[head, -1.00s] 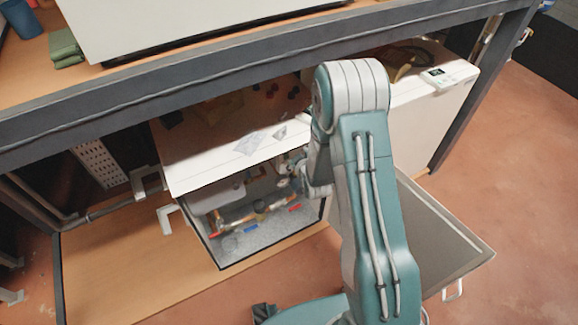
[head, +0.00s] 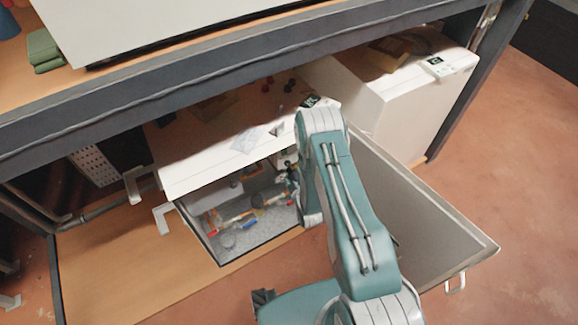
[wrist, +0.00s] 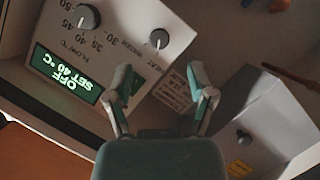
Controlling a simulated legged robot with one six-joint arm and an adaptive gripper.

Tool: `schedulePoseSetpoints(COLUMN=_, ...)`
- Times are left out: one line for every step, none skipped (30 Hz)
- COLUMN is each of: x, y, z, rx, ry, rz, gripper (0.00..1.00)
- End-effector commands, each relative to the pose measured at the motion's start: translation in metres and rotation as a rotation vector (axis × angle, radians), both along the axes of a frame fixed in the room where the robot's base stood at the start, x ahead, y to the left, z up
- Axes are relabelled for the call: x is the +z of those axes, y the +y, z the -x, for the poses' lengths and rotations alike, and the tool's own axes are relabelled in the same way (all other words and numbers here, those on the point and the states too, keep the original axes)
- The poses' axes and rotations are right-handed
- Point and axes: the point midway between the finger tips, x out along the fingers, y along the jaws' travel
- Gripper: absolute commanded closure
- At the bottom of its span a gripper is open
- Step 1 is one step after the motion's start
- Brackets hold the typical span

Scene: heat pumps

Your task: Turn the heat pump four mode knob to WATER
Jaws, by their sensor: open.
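In the wrist view, a white control panel (wrist: 130,45) shows upside down with a lit green display (wrist: 68,75) reading OFF, SET 40 °C. A larger dark knob (wrist: 88,17) sits by the flow temperature numbers. A smaller dark knob (wrist: 159,38) sits to its right, with labels too blurred to read surely. My gripper (wrist: 160,85) is open and empty, its fingertips just below the smaller knob in the picture and apart from it. In the head view, the open heat pump (head: 215,160) stands under the bench; my arm hides most of my gripper there.
The open door (head: 425,215) extends right of the unit. Pipes with red and blue handles (head: 248,226) lie inside. Another white unit (head: 415,110) stands to the right. In the wrist view, a grey box (wrist: 262,125) with a knob is close to the right finger.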

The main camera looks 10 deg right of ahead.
Motion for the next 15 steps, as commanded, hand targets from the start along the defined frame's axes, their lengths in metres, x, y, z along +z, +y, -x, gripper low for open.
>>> schedulePoseSetpoints(x=-0.002, y=0.001, z=-0.01, rx=0.001, ry=-0.004, rz=0.0, gripper=0.29)
schedulePoseSetpoints(x=-0.004, y=0.001, z=-0.015, rx=0.001, ry=-0.002, rz=0.0, gripper=0.29)
schedulePoseSetpoints(x=-0.006, y=0.001, z=-0.022, rx=0.001, ry=-0.002, rz=0.0, gripper=0.29)
schedulePoseSetpoints(x=-0.008, y=0.002, z=-0.027, rx=0.001, ry=-0.003, rz=-0.001, gripper=0.29)
schedulePoseSetpoints(x=-0.009, y=0.002, z=-0.031, rx=0.001, ry=-0.002, rz=0.0, gripper=0.29)
schedulePoseSetpoints(x=-0.011, y=0.002, z=-0.037, rx=0.001, ry=-0.001, rz=0.0, gripper=0.29)
schedulePoseSetpoints(x=-0.012, y=0.002, z=-0.041, rx=0.001, ry=-0.001, rz=0.0, gripper=0.29)
schedulePoseSetpoints(x=-0.013, y=0.003, z=-0.044, rx=0.001, ry=-0.001, rz=0.0, gripper=0.29)
schedulePoseSetpoints(x=-0.014, y=0.003, z=-0.049, rx=0.001, ry=-0.001, rz=0.0, gripper=0.29)
schedulePoseSetpoints(x=-0.015, y=0.003, z=-0.051, rx=0.001, ry=-0.002, rz=0.0, gripper=0.29)
schedulePoseSetpoints(x=-0.016, y=0.003, z=-0.054, rx=0.001, ry=-0.001, rz=0.0, gripper=0.29)
schedulePoseSetpoints(x=-0.017, y=0.003, z=-0.056, rx=0.0, ry=0.0, rz=-0.001, gripper=0.29)
schedulePoseSetpoints(x=-0.017, y=0.003, z=-0.058, rx=0.0, ry=-0.001, rz=-0.001, gripper=0.29)
schedulePoseSetpoints(x=-0.017, y=0.003, z=-0.059, rx=0.0, ry=0.0, rz=-0.001, gripper=0.29)
schedulePoseSetpoints(x=-0.017, y=0.003, z=-0.06, rx=0.0, ry=0.0, rz=-0.001, gripper=0.29)
